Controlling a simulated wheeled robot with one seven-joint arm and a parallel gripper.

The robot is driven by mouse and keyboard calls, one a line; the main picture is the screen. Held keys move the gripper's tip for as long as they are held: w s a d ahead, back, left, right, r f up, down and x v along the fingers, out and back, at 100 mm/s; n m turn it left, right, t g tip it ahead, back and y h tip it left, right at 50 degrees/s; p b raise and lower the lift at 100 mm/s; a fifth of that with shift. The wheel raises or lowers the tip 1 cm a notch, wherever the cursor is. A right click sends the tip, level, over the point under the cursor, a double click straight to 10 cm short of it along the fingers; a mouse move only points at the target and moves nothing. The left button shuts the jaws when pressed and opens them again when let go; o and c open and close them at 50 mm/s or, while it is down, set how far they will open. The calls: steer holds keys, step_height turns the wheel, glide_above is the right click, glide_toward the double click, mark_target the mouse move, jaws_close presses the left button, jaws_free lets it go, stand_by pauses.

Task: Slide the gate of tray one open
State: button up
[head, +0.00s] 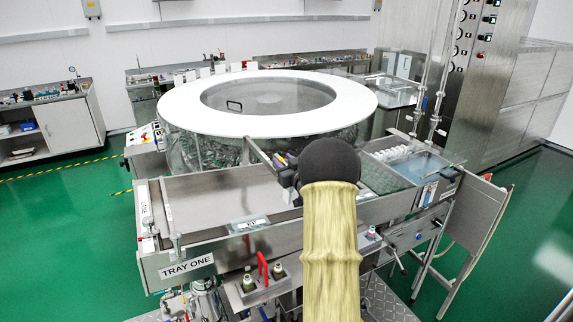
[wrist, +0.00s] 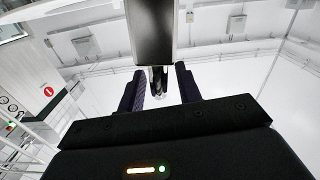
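Tray one (head: 205,197) is a long stainless-steel trough in the head view, with a "TRAY ONE" label (head: 187,266) on its left front. A thin grey bar (head: 263,154), apparently the top of the gate, crosses the trough and ends at my gripper (head: 280,161). My black wrist hides part of the trough and the bar's near end. In the wrist view my gripper (wrist: 163,88) has its two dark purple fingers apart. A dark panel with a small shiny stem (wrist: 157,82) shows between them, with a light gap on its right side. Contact with the fingers cannot be told.
A round washer with a white ring top (head: 270,124) stands just behind the trough. To the right are a blue-lined basin (head: 418,167) and a row of white items. A red handle (head: 263,268) rises at the front.

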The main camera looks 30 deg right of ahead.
steer(key=shift+s+f+b, duration=0.1)
steer(key=shift+s+b, duration=0.2)
steer(key=shift+s, duration=0.1)
steer(key=s+a+b, duration=0.2)
steer(key=s+b, duration=0.4)
steer(key=s, duration=1)
steer(key=shift+s+b, duration=0.3)
steer(key=shift+b, duration=0.05)
steer(key=shift+a, duration=0.1)
